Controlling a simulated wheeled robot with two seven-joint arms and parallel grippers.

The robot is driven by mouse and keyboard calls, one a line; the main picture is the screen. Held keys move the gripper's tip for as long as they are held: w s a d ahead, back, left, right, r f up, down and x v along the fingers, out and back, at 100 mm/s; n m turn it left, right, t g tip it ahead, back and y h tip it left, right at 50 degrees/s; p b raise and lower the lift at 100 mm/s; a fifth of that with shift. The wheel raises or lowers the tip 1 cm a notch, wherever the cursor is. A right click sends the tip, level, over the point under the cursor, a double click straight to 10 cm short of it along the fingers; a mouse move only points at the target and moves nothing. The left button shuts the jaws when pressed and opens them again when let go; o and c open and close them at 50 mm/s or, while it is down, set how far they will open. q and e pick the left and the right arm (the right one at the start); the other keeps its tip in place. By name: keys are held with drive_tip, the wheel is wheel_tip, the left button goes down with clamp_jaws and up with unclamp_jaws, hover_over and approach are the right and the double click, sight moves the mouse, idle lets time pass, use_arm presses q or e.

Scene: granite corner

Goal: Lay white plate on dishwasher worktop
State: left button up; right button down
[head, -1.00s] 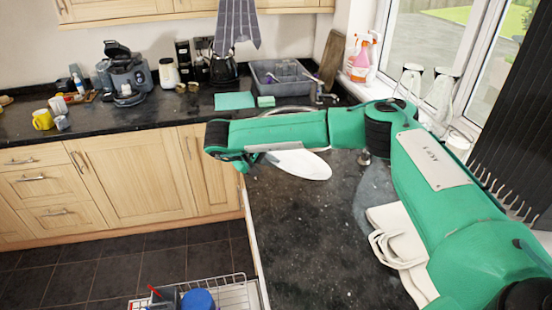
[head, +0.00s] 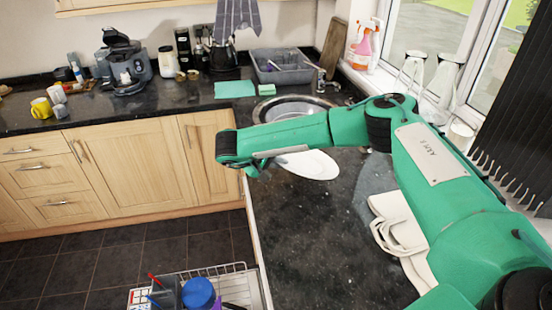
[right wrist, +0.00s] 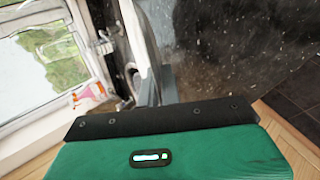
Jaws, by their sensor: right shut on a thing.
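The white plate (head: 310,165) shows in the head view beneath my right forearm, over the dark speckled worktop (head: 290,230); the arm hides part of it. In the right wrist view the plate (right wrist: 138,38) is seen nearly edge-on, between the fingers of my right gripper (right wrist: 158,82). The right gripper is shut on its rim. In the head view my forearm and wrist hide most of the gripper. I cannot tell whether the plate touches the worktop. My left gripper is not in view.
A round sink (head: 292,106) lies behind the arm, with a grey basin (head: 282,68) beyond. An open dishwasher rack (head: 236,284) with a blue item is at the bottom. The worktop's front middle is clear.

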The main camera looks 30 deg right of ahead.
drive_tip(key=shift+s+d+f+b, duration=0.1)
drive_tip(key=shift+d+f+b, duration=0.2)
drive_tip(key=shift+f, duration=0.8)
drive_tip(key=shift+s+d+f+b, duration=0.15)
drive_tip(key=shift+f+b, duration=0.3)
drive_tip(key=shift+f, duration=0.65)
drive_tip(key=shift+w+d+f+b, duration=0.1)
drive_tip(key=shift+d+f+b, duration=0.2)
drive_tip(key=shift+f, duration=0.8)
drive_tip(key=shift+a, duration=0.1)
drive_tip(key=c, duration=1.2)
unclamp_jaws()
drive_tip(key=shift+p+v, duration=0.6)
drive_tip(key=shift+v, duration=0.5)
drive_tip(key=shift+p+v, duration=1.05)
drive_tip(key=shift+v, duration=1.4)
